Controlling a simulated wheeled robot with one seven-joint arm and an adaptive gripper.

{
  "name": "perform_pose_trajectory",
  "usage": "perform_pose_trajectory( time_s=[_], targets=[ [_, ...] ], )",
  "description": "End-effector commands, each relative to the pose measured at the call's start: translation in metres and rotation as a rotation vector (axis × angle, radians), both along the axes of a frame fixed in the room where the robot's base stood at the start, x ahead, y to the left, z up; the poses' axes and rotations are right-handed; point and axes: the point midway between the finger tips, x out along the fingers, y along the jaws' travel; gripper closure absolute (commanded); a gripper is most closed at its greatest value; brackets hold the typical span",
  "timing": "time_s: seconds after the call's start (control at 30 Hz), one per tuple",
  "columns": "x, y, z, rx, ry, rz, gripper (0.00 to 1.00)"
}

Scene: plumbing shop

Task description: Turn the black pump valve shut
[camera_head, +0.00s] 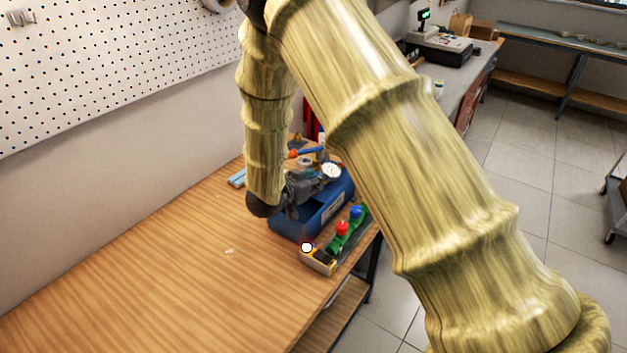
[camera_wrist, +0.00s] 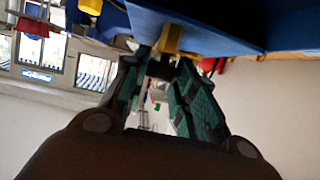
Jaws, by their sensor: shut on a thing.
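The blue pump tank (camera_head: 300,225) stands on the wooden bench, with a white round gauge (camera_head: 332,171) above it. My gripper (camera_head: 312,184) reaches in from the left over the tank, beside the gauge. In the wrist view, the blue tank (camera_wrist: 215,25) fills the upper right and a brass fitting (camera_wrist: 171,38) stands just beyond my fingertips. My gripper (camera_wrist: 165,68) is shut on a small dark piece (camera_wrist: 159,68) next to this fitting, which appears to be the black pump valve. Most of the valve is hidden by my fingers, so its angle cannot be told.
A narrow block with a red knob (camera_head: 342,228), a blue knob (camera_head: 356,212) and a white knob (camera_head: 306,247) lies in front of the tank. The bench (camera_head: 170,265) is clear to the left. A pegboard wall (camera_head: 110,65) stands behind.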

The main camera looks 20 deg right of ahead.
Motion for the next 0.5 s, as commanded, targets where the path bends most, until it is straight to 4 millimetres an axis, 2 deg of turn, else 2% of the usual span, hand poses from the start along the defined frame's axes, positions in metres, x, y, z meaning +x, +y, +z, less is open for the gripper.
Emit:
perform_pose_trajectory(
  time_s=[0.5],
  targets=[
    [0.0015, -0.0002, 0.0017, -0.001, -0.003, -0.057, 0.96]
  ],
)
